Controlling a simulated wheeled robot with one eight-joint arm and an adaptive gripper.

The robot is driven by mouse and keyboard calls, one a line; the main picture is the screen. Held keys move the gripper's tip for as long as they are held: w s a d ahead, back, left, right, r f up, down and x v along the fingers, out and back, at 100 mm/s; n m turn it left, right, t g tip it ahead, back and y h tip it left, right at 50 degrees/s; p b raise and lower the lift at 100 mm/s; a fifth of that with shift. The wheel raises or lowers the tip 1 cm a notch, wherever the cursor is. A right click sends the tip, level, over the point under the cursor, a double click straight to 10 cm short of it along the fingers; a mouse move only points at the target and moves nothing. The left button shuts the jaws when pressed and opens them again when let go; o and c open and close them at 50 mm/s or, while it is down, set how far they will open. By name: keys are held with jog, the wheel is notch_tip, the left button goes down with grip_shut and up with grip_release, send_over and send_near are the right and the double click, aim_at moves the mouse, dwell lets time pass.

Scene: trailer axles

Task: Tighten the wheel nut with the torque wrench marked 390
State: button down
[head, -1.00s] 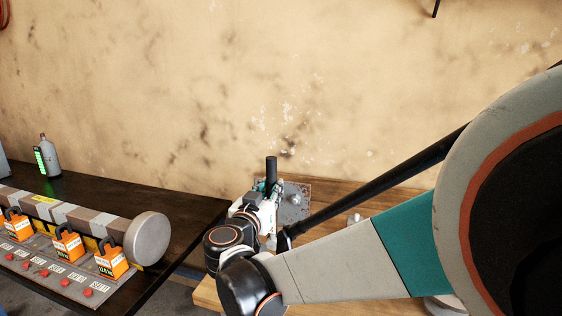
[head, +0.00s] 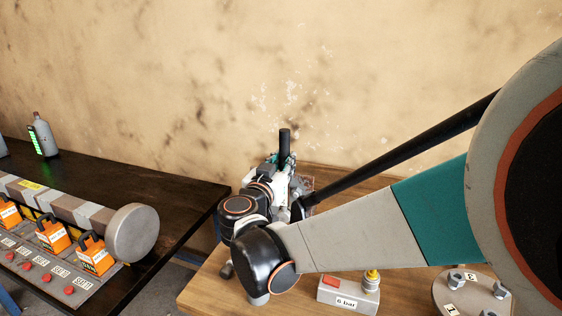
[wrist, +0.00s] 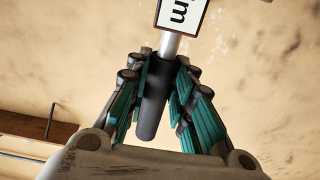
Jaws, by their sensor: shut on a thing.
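My gripper (wrist: 160,75) is shut on the black handle (wrist: 153,105) of a tool with a silver shaft. A white label (wrist: 182,14) on the tool shows only an "m" in the wrist view; its number is cut off. In the head view the black handle (head: 285,142) stands upright out of my gripper (head: 283,163), above the wooden bench. The rest of the tool is hidden there. A round grey plate with nuts or studs (head: 472,292) and number tags, 1 and 3 legible, sits at the bottom right, partly cut off.
A grey box marked "6 bar" (head: 347,293) with a red button and yellow-topped fitting stands on the wooden bench (head: 205,285).

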jog(key=shift+x, duration=4.1)
jog(key=shift+d+r, duration=0.1)
jog(key=shift+d, duration=0.1)
jog(key=shift+s+d+f+m, duration=0.15)
jog(key=shift+s+d+m, duration=0.2)
jog(key=shift+d+m, duration=0.4)
jog(key=shift+s+d+f+m, duration=0.25)
jog(key=shift+d+m, duration=0.25)
jog(key=shift+d, duration=0.45)
jog(key=shift+s+d+f+m, duration=0.1)
jog(key=shift+s+d+m, duration=0.3)
jog(key=shift+d+m, duration=0.35)
jog(key=shift+s, duration=0.15)
